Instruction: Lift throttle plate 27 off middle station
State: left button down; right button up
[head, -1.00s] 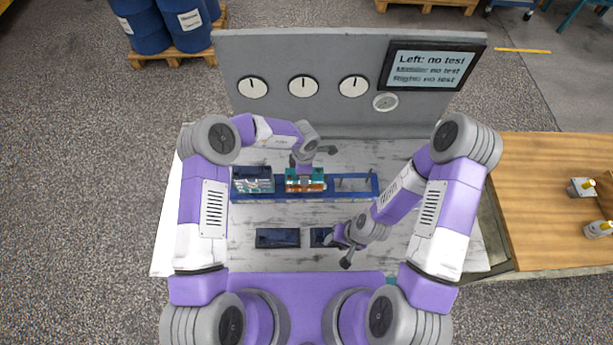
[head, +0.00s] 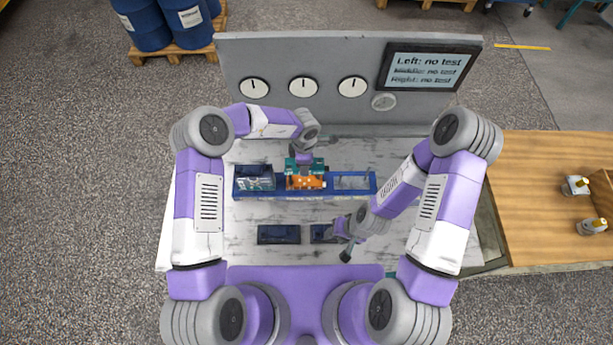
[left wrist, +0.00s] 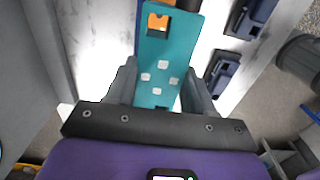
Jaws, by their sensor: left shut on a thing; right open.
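My left gripper (head: 305,159) is shut on a teal plate, taken as throttle plate 27 (head: 291,165), at the middle station of the blue rail. The plate also shows in the left wrist view (left wrist: 158,60), flat between the two fingers, with several pale square spots and an opening with orange behind it. An orange block (head: 305,183) shows just below the plate at the middle station. I cannot read a number on the plate. My right gripper (head: 338,241) is open and empty, low over the front of the bench by a dark blue part.
The blue rail (head: 305,195) has a dark blue and grey unit (head: 254,178) at its left station and an open frame (head: 353,181) at its right. Two dark blue parts (head: 278,234) lie in front. A panel with gauges and a screen (head: 428,68) stands behind.

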pick_arm(q)
jog(key=shift+r, duration=1.7)
